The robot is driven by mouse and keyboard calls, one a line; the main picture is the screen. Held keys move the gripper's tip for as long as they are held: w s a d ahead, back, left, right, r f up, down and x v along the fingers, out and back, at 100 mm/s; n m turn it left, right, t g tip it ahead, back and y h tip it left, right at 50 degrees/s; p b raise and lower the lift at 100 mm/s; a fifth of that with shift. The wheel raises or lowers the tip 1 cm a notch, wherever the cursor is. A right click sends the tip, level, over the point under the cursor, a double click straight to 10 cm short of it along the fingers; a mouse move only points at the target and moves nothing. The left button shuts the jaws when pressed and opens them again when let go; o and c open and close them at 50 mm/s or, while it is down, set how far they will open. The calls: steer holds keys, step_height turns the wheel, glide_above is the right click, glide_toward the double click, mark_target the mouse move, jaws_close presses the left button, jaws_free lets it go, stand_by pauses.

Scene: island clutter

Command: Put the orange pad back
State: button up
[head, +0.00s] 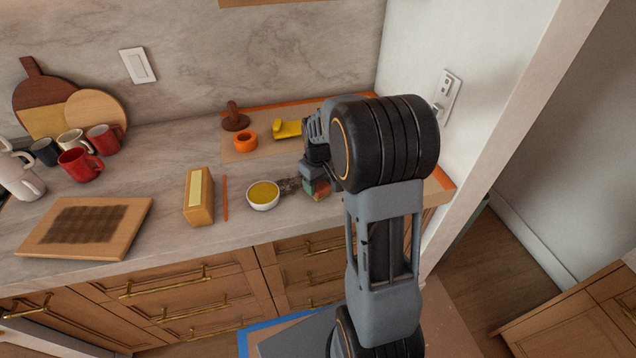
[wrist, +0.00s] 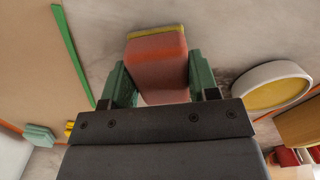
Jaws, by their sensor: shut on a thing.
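The orange pad (wrist: 158,68) is a reddish-orange block with a yellowish edge, held between the two green fingertips of my gripper (wrist: 160,85) in the wrist view. My gripper is shut on it. In the head view my gripper (head: 318,182) is over the counter, right of the yellow-filled bowl, and my arm hides much of it. I cannot tell whether the pad touches the counter.
The white bowl (head: 263,195) is close to my gripper's left. A tan mat with an orange border (head: 268,150) holds an orange ring (head: 245,141), a brown stamp-like thing (head: 235,118) and a yellow thing (head: 287,129). A butter-coloured block (head: 198,197) and orange stick (head: 225,198) lie further left.

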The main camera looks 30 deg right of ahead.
steer(key=shift+f, duration=0.15)
steer(key=o, duration=0.8)
step_height(320, 180, up, 11)
steer(key=shift+s+a+m+t, duration=0.35)
steer(key=shift+s+a+t, duration=0.3)
steer(key=shift+s+a, duration=1.45)
steer(key=shift+s+a+m+t, duration=0.4)
steer(key=shift+s+a+t, duration=0.55)
steer(key=shift+s, duration=2.15)
steer(key=shift+s+a+m+t, duration=0.4)
steer(key=shift+s+a, duration=1.4)
steer(key=shift+s, duration=0.8)
